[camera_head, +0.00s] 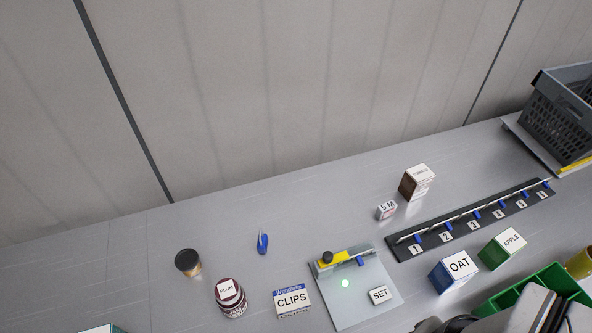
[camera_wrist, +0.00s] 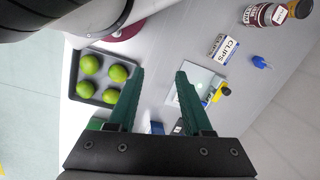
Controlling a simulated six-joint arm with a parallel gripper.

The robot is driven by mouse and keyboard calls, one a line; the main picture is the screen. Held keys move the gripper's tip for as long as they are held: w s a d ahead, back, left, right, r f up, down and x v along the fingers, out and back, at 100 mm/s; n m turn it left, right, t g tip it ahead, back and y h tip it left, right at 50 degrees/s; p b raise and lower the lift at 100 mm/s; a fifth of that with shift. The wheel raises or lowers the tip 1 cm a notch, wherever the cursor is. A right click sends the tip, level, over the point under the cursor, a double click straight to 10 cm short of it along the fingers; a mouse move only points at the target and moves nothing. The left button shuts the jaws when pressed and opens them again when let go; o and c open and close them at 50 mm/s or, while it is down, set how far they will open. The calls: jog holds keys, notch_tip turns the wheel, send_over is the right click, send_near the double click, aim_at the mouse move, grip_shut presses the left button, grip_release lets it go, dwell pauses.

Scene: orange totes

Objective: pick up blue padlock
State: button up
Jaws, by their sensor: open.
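Several small blue pieces that look like padlocks hang along a numbered black rack (camera_head: 470,222) in the head view. Another blue piece (camera_head: 360,261) sits at the yellow-and-black part on a pale board (camera_head: 358,306). A separate blue item (camera_head: 262,243) lies alone on the grey table left of the board; it also shows in the wrist view (camera_wrist: 261,62). It is too small to tell surely whether it is a padlock. My gripper (camera_wrist: 160,73) has green fingers, spread apart and empty in the wrist view, well away from the lone blue item.
A CLIPS box (camera_head: 291,302), a PLUM jar (camera_head: 230,298) and a dark-lidded jar (camera_head: 188,262) stand near the lone item. OAT (camera_head: 454,271) and APPLE (camera_head: 502,248) boxes stand right. A dark tray (camera_wrist: 77,84) holds green fruit. The table's back left is clear.

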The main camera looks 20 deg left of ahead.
jog(key=shift+o, duration=0.3)
jog(key=o, duration=0.5)
jog(key=shift+o, duration=0.2)
jog(key=m+g+y, duration=0.5)
jog(key=m+y, duration=0.3)
jog(key=y, duration=0.3)
send_over(267, 242)
jog(key=w+d, duration=0.1)
jog(key=d, duration=0.3)
notch_tip(267, 242, down, 13)
notch_tip(267, 242, down, 7)
jog(key=shift+w+f, duration=0.1)
jog(key=shift+w, duration=0.05)
jog(key=x, duration=0.5)
